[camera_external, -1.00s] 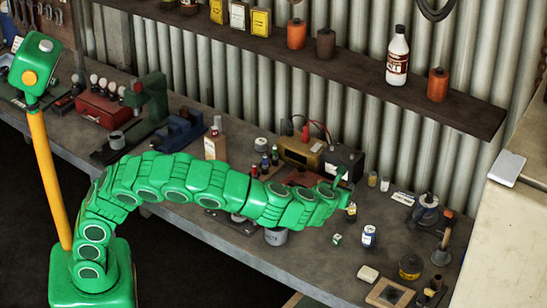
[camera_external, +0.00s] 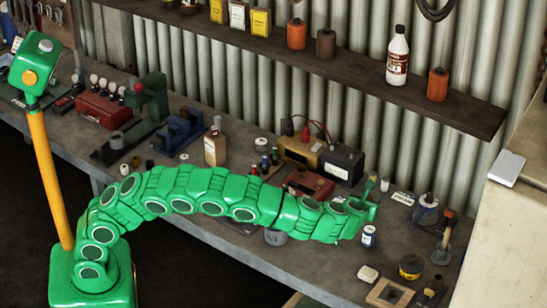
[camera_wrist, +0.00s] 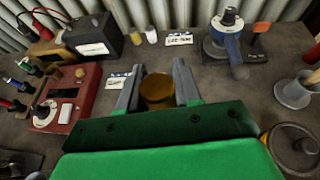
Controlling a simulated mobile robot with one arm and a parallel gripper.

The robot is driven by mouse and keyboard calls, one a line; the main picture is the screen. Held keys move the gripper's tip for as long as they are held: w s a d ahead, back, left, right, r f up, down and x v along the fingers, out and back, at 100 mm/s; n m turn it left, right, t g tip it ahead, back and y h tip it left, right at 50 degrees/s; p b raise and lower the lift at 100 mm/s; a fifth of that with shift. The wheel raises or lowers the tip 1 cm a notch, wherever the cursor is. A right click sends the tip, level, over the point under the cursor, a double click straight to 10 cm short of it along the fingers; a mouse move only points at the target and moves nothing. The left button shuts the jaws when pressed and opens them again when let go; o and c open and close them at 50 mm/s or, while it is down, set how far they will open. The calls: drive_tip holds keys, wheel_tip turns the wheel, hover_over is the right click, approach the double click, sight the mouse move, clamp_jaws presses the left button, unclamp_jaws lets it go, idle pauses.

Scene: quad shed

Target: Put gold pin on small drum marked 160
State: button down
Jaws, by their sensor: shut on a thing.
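My gripper (camera_wrist: 158,88) reaches over the workbench and is shut on the gold pin (camera_wrist: 157,90), a short amber-gold cylinder seen between the two grey fingers in the wrist view. In the external view my gripper (camera_external: 371,200) is at the right end of the green arm, and the pin is hidden there. I cannot make out a 160 marking on any drum. A small white can with a dark label (camera_external: 369,236) stands just below my gripper in the external view.
A black battery box (camera_wrist: 90,36) and a red meter (camera_wrist: 68,97) are left of the gripper. A blue device (camera_wrist: 226,36) stands right. A yellow tin (camera_external: 410,267) sits at the front right.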

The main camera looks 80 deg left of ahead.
drive_tip(key=shift+w+f, duration=0.9)
drive_tip(key=shift+f, duration=1.55)
drive_tip(key=shift+f, duration=0.1)
drive_tip(key=c, duration=0.8)
unclamp_jaws()
drive_tip(key=shift+s+d+r, duration=0.3)
drive_tip(key=shift+d, duration=0.05)
drive_tip(key=v, duration=1.1)
drive_tip(key=shift+s, duration=0.15)
